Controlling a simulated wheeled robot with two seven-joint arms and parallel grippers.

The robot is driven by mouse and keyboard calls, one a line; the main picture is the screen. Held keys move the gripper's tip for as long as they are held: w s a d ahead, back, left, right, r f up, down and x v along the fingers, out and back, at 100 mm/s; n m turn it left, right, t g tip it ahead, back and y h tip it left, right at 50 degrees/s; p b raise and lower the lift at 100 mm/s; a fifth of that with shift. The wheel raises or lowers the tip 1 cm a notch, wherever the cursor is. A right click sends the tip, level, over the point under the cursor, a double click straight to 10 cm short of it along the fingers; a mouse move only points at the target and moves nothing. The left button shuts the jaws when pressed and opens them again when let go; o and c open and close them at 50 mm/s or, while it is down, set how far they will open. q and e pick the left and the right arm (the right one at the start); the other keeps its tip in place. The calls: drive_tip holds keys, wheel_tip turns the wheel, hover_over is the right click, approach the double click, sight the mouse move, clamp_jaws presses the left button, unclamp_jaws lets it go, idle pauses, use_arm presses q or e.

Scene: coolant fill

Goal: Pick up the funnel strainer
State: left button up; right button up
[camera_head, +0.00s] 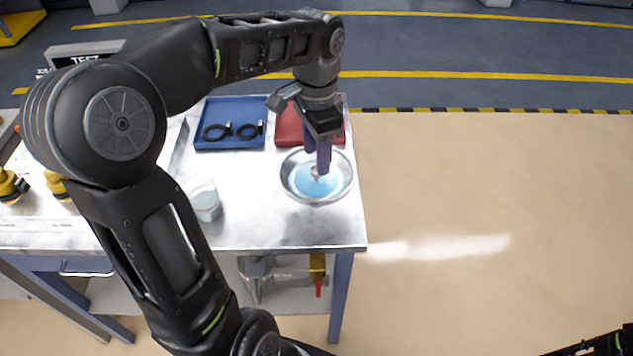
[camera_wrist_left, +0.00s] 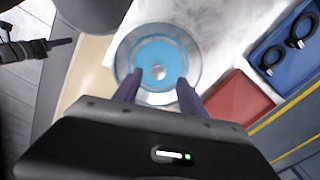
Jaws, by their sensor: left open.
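The funnel strainer appears to be the round metal dish with a blue disc inside and a small silver piece at its centre, on the table's right side in the head view (camera_head: 290,182); it also shows in the left wrist view (camera_wrist_left: 200,62). My left gripper (camera_head: 318,162) points down over it, its purple fingers apart with nothing between them. In the left wrist view the fingertips (camera_wrist_left: 156,84) straddle the near part of the dish; contact cannot be told. Part of my right gripper (camera_wrist_left: 58,43) shows at the upper left there, its opening unclear.
A blue tray (camera_head: 230,110) with two black rings and a red tray (camera_head: 290,130) lie behind the dish. A glass beaker (camera_head: 205,202) stands to its left. Yellow-and-black parts (camera_head: 10,186) lie far left. The table's right edge is close to the dish.

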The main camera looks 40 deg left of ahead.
sight(316, 177)
use_arm(q)
drive_tip(key=shift+s+f+p, duration=0.15)
drive_tip(key=shift+f+p, duration=0.3)
drive_tip(key=shift+f, duration=2.2)
drive_tip(key=shift+d, duration=0.1)
clamp_jaws()
